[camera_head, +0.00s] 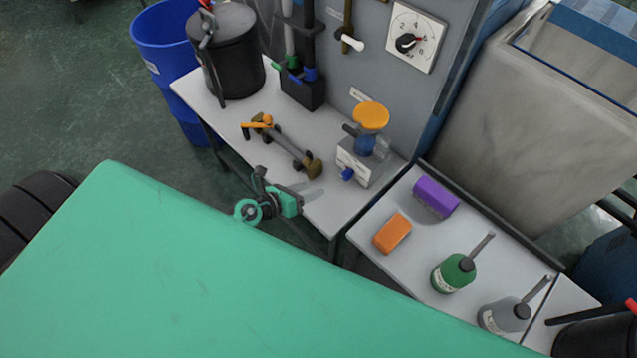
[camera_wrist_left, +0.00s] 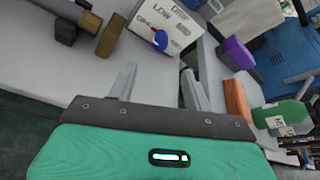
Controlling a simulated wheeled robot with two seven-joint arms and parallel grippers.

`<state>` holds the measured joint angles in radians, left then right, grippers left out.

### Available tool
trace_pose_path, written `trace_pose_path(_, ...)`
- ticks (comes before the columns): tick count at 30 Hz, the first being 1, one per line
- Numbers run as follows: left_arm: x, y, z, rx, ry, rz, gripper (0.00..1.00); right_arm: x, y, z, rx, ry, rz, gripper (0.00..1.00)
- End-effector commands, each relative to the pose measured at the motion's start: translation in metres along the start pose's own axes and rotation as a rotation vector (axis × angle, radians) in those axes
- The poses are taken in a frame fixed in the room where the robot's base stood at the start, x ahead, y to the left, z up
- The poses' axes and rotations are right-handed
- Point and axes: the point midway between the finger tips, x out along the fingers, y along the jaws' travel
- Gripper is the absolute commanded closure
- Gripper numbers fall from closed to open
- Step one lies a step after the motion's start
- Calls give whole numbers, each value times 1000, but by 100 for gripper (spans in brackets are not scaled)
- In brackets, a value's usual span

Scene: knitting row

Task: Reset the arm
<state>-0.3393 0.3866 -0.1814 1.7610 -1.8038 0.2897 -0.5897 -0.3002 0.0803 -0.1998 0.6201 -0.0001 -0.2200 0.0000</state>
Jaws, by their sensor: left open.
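My left gripper (camera_head: 312,192) is teal and grey and hangs at the front edge of the white bench (camera_head: 225,118). Its two pale fingers are apart with nothing between them, as the left wrist view (camera_wrist_left: 160,88) shows. An orange-and-brown valve fitting (camera_head: 285,145) lies on the bench just behind the gripper. A grey-white box with a blue knob and an orange top (camera_head: 352,163) stands to the right of it. My right gripper does not show in either view.
A second white table (camera_head: 385,265) holds an orange block (camera_head: 392,233), a purple block (camera_head: 436,197), a green bottle (camera_head: 454,274) and a grey bottle (camera_head: 503,316). A black pot (camera_head: 228,55) stands at the bench's left end, beside a blue bin (camera_head: 165,45). A grey panel with a gauge rises behind.

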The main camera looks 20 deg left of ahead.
Motion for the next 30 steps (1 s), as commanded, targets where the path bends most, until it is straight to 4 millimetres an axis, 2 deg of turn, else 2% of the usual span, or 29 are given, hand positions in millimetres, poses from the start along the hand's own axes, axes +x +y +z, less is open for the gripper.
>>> trace_pose_path(5, -7, 0, 0, 0, 0, 0, 50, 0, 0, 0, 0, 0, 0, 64)
trace_pose_path(22, -7, -2, 4, -18, -18, 1, 50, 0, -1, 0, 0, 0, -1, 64)
trace_pose_path(26, -11, -12, 31, -157, -140, 13, 50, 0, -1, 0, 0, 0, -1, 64)
trace_pose_path(30, -29, -18, 80, -483, -384, 55, 50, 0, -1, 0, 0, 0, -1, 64)
